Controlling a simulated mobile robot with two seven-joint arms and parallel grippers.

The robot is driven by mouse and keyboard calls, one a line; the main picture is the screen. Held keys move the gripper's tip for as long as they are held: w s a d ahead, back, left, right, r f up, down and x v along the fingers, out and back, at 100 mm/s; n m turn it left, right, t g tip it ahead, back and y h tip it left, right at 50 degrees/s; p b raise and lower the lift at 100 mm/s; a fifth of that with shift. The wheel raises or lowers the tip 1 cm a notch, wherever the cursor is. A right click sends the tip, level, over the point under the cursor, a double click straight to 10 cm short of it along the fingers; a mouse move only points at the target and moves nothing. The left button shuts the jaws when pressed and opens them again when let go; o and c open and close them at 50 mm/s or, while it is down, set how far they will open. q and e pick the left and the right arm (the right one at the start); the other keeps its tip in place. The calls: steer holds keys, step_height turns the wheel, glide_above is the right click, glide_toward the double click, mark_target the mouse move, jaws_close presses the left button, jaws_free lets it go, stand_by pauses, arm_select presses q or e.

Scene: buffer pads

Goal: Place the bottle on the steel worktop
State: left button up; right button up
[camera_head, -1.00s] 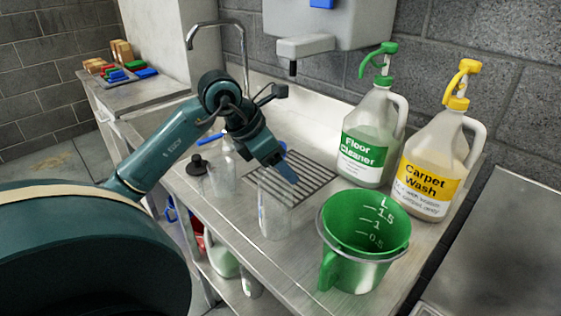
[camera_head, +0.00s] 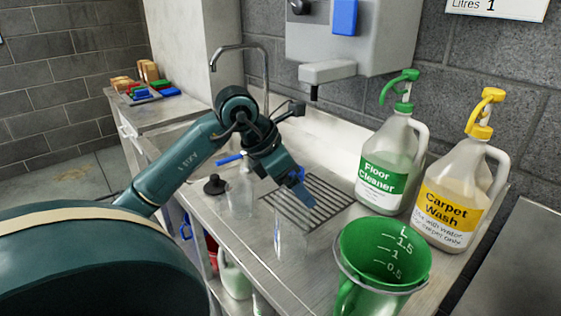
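A clear, see-through bottle (camera_head: 291,238) appears upright at the front of the steel worktop (camera_head: 255,262); its outline is faint. A second clear bottle (camera_head: 240,196) stands further left on the worktop, near a black cap-like piece (camera_head: 214,185) and a blue piece (camera_head: 229,160). My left gripper (camera_head: 302,198) points down over the drain grille, just above and behind the front bottle in the picture. I cannot tell whether its fingers are open or touch the bottle. My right gripper is out of view.
A green measuring jug (camera_head: 382,262) stands at the front right. The Floor Cleaner jug (camera_head: 389,172) and Carpet Wash jug (camera_head: 450,205) stand behind it. A tap (camera_head: 240,47) and a wall dispenser (camera_head: 350,35) are at the back. The drain grille (camera_head: 325,205) looks clear.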

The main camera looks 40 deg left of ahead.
arm_select(q)
steer(key=b+v, duration=0.1)
steer(key=v, duration=0.9)
steer(key=shift+s+r, duration=0.15)
steer(key=shift+s, duration=0.05)
